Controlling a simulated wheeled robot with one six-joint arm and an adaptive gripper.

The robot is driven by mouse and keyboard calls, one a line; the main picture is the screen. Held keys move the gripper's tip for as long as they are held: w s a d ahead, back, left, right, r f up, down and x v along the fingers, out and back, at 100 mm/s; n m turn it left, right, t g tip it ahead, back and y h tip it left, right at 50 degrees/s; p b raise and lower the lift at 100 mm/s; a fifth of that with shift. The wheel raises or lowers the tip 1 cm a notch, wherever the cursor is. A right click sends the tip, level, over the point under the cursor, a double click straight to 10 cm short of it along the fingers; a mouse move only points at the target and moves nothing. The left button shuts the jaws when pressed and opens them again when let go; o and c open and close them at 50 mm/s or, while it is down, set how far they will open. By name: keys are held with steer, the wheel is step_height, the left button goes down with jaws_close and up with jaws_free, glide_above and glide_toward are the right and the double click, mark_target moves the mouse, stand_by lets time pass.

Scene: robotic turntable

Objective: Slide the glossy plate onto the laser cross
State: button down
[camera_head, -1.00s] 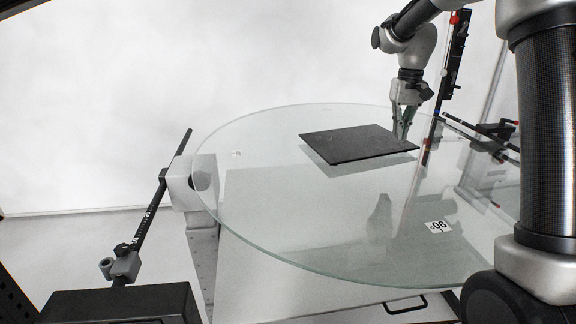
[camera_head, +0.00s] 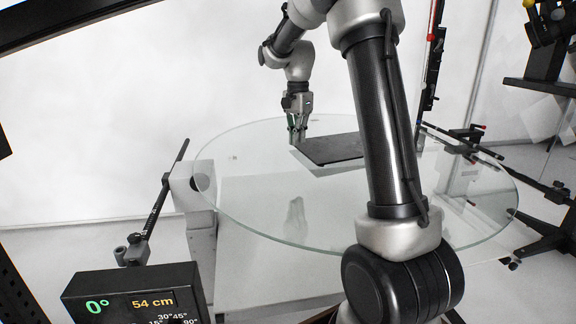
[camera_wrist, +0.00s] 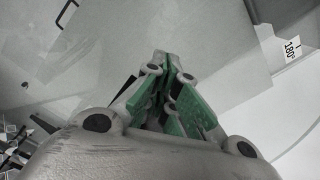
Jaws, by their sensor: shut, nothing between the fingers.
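The plate (camera_head: 332,149) is a flat dark square lying on the round glass turntable (camera_head: 262,215) in the head view. My arm hides its right part. My gripper (camera_head: 297,138) points down at the plate's left end, with its fingers shut and empty. I cannot tell whether the fingertips touch the plate or the glass. In the wrist view the green-padded fingers (camera_wrist: 165,62) come together at the tips, and a dark sliver shows just left of them, perhaps the plate's edge. I cannot make out a laser cross in any view.
A black display box (camera_head: 135,294) reading 0° and 54 cm stands at the front left. A slanted rail (camera_head: 160,200) rises beside the turntable. A dark upright (camera_head: 431,60) and stands are at the right. The glass left of my gripper is clear.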

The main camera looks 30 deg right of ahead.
mark_target(313, 161)
steer(key=shift+m, duration=0.8)
step_height(313, 161, down, 10)
steer(key=shift+d+f, duration=0.1)
steer(key=shift+f, duration=0.1)
steer(key=d, duration=0.2)
steer(key=shift+w+d+r, duration=0.15)
steer(key=shift+w+d, duration=0.05)
steer(key=shift+d, duration=0.15)
steer(key=shift+w+d, duration=0.1)
steer(key=shift+d, duration=0.4)
steer(key=shift+w+d, duration=0.15)
steer(key=shift+d, duration=0.65)
steer(key=shift+w+d, duration=0.1)
steer(key=shift+d, duration=0.65)
steer(key=shift+a, duration=0.1)
